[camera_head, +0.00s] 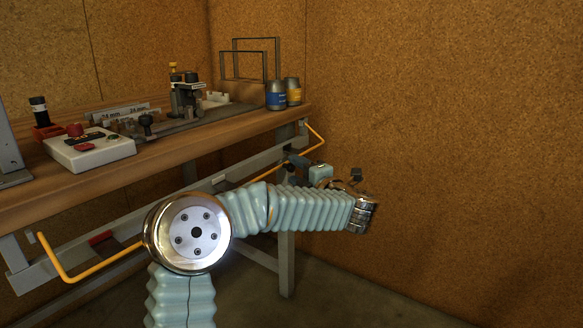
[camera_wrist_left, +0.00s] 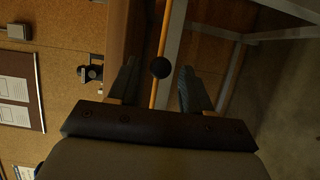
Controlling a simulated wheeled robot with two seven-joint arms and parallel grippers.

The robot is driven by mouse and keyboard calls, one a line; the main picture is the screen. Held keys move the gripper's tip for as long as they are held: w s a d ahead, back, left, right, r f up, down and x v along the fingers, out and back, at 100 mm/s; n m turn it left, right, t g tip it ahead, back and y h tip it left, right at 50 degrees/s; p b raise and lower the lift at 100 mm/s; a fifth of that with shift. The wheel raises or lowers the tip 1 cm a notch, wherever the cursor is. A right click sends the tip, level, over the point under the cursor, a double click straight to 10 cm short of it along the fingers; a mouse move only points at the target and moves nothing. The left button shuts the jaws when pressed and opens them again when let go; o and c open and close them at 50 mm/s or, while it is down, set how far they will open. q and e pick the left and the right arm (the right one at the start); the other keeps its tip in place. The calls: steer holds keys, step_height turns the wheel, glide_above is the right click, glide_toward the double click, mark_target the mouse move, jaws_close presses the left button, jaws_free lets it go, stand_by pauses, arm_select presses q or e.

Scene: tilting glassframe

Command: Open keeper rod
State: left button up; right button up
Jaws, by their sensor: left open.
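The keeper rod (camera_head: 105,264) is an orange bar with bent ends that runs along the front of the workbench, below its top. My arm hides part of its middle. My left gripper (camera_head: 291,164) is small and partly hidden at the bench's right front, close to the rod. In the left wrist view the gripper (camera_wrist_left: 158,82) is open, with its two dark fingers apart. The orange rod (camera_wrist_left: 163,38) shows between the fingers, with a round black knob (camera_wrist_left: 160,67) in front of the gap. I cannot tell whether either finger touches it. My right gripper is not in view.
The wooden workbench (camera_head: 165,160) carries a white control box (camera_head: 90,150) with a red button, a dark fixture (camera_head: 185,95) and blue and yellow cans (camera_head: 276,96). A grey bench leg (camera_head: 287,265) stands below. The floor to the right is clear up to the cork-like wall.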

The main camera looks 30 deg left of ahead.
arm_select(q)
steer(key=shift+x, duration=1.5)
jaws_close()
